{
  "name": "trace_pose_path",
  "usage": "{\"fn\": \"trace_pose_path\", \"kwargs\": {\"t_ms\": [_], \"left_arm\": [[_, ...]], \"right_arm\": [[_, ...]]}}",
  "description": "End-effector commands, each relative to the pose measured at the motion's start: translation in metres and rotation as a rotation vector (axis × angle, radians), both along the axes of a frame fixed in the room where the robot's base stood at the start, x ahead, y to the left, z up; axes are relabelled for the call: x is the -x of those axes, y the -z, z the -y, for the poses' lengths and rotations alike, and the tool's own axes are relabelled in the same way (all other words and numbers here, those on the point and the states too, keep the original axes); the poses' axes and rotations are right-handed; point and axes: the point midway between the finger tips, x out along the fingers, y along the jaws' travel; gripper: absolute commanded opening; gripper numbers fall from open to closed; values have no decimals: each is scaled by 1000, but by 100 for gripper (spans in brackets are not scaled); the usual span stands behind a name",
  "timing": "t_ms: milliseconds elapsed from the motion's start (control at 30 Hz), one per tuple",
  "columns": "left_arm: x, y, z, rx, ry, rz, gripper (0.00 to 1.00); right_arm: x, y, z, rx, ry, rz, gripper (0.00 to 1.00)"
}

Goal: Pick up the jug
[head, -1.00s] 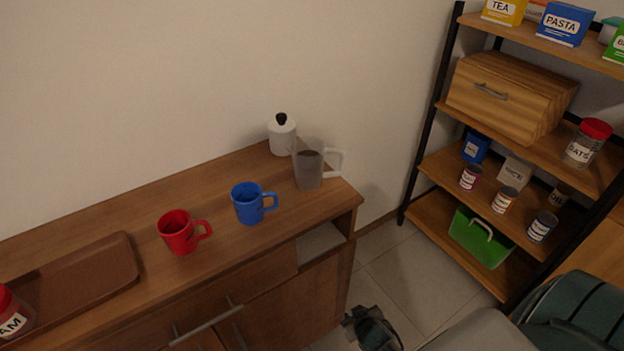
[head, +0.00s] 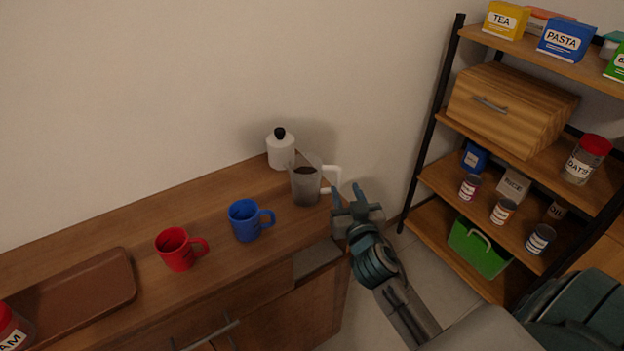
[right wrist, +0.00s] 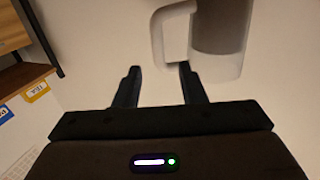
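The jug (head: 304,185) is a grey see-through pitcher with dark contents and a pale handle (head: 332,177) on its right side. It stands upright near the right end of the wooden cabinet top. My right gripper (head: 347,191) is just right of the jug, its fingers apart and pointing towards the handle. In the right wrist view, the open gripper (right wrist: 159,70) has nothing between its fingers; the jug (right wrist: 222,32) and its handle (right wrist: 157,38) show just beyond the fingertips. I cannot tell whether a fingertip touches the handle. My left gripper is not in view.
A white canister (head: 281,152) with a black knob stands close behind the jug. A blue mug (head: 244,222) and a red mug (head: 176,251) stand to its left, then a brown tray (head: 125,262). A shelf rack (head: 440,113) with goods stands at the right.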

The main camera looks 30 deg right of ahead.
Motion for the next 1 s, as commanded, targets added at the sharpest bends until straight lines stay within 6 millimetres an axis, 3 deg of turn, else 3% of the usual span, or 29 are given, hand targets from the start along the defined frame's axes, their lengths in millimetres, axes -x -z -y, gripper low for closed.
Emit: {"fn": "trace_pose_path", "kwargs": {"t_ms": [533, 833, 867, 1000], "left_arm": [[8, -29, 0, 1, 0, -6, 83], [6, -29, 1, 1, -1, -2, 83], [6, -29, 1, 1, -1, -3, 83], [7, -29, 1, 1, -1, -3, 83]], "right_arm": [[-60, -7, 20, -1, 1, -3, 37], [-66, -4, 21, -1, 0, -2, 37], [-66, -4, 21, -1, 0, -2, 35], [-66, -4, 21, -1, 0, -2, 8]]}}
